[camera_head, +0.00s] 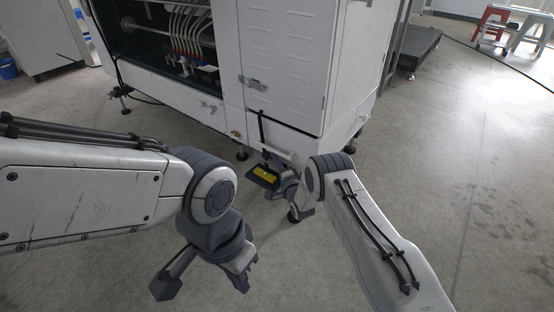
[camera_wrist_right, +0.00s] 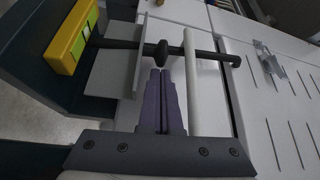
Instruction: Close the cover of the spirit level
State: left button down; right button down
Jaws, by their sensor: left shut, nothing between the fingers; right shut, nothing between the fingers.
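The spirit level (camera_head: 265,173) is a small yellow block in a dark holder low at the machine's front corner. In the right wrist view its yellow body (camera_wrist_right: 70,35) shows at upper left, uncovered, with a green vial. A dark plate lies beside it there; I cannot tell whether this is the cover. My right gripper (camera_wrist_right: 161,72) is shut and empty, its fingertips close to a dark rod with a black collar (camera_wrist_right: 155,55). I cannot tell whether they touch. My left gripper (camera_head: 246,276) is shut and empty, over the floor at the lower middle, away from the level.
The white machine cabinet (camera_head: 281,65) stands behind the level, with a latch on its door. In the right wrist view a pale upright rod (camera_wrist_right: 193,85) stands just right of the fingers, and a grey bracket (camera_wrist_right: 108,72) is at left. Open floor (camera_head: 480,200) lies at right.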

jog(key=shift+s+a, duration=0.1)
jog(key=shift+s+a+f+n+t+y, duration=0.15)
jog(key=shift+s+a+n+t+y, duration=0.2)
jog(key=shift+n, duration=0.45)
jog(key=shift+s+a+f+p, duration=0.15)
jog(key=shift+s+a+f, duration=0.15)
jog(key=shift+s, duration=0.1)
jog(key=shift+s+a+f+p, duration=0.15)
jog(key=shift+s+a, duration=0.15)
jog(key=shift+s, duration=0.1)
jog(key=shift+s+a+f, duration=0.4)
jog(key=shift+s+f, duration=0.05)
jog(key=shift+f, duration=0.1)
jog(key=shift+s+f, duration=0.1)
